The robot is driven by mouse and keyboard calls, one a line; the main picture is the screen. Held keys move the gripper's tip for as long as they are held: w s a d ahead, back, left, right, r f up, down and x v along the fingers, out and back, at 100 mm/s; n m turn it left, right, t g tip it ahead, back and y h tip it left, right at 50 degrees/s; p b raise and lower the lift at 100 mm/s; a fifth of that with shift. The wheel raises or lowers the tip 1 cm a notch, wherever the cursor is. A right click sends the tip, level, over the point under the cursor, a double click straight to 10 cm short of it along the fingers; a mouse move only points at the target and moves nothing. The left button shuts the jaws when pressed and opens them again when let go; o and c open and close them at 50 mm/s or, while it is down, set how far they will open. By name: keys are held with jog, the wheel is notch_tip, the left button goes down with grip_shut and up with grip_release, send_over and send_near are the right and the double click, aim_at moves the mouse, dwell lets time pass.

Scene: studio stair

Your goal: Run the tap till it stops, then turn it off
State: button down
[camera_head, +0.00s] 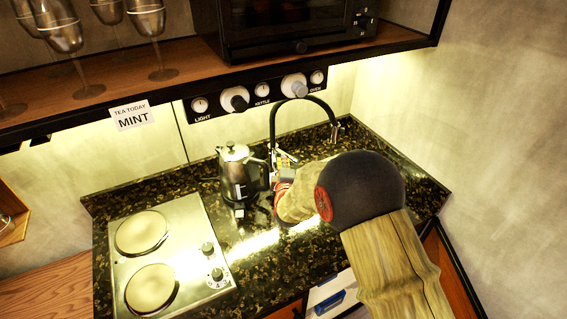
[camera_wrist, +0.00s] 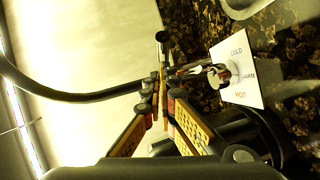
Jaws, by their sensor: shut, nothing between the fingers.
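The tap has a tall black arched spout (camera_head: 301,99) at the back of the dark stone counter, and the spout also crosses the left of the wrist view (camera_wrist: 70,95). Its chrome fitting (camera_wrist: 220,74) sits by a white plate (camera_wrist: 240,88) marked COLD, WARM and HOT. My gripper (camera_head: 283,180) is near the tap's base, partly hidden by my arm. In the wrist view my gripper's fingers (camera_wrist: 163,103) are shut and empty, with their tips close to the chrome fitting; I cannot tell whether they touch. I cannot see whether water is running.
A steel kettle (camera_head: 233,175) stands just left of my gripper. A two-plate hob (camera_head: 168,255) lies at the front left. A wall (camera_head: 480,150) closes the right.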

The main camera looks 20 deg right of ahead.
aim_at(291, 159)
jog(key=shift+d, duration=0.1)
jog(key=shift+d, duration=0.25)
jog(key=shift+w+d, duration=0.1)
jog(key=shift+d, duration=0.15)
jog(key=shift+w+d+f+b, duration=0.1)
jog(key=shift+w+d+b, duration=0.2)
jog(key=shift+d+b, duration=0.45)
jog(key=shift+w+d+b, duration=0.25)
jog(key=shift+w+d, duration=0.1)
jog(key=shift+d, duration=0.25)
jog(key=shift+w+d+b, duration=0.2)
jog(key=shift+w+d, duration=0.1)
jog(key=shift+d, duration=0.3)
jog(key=shift+d, duration=0.1)
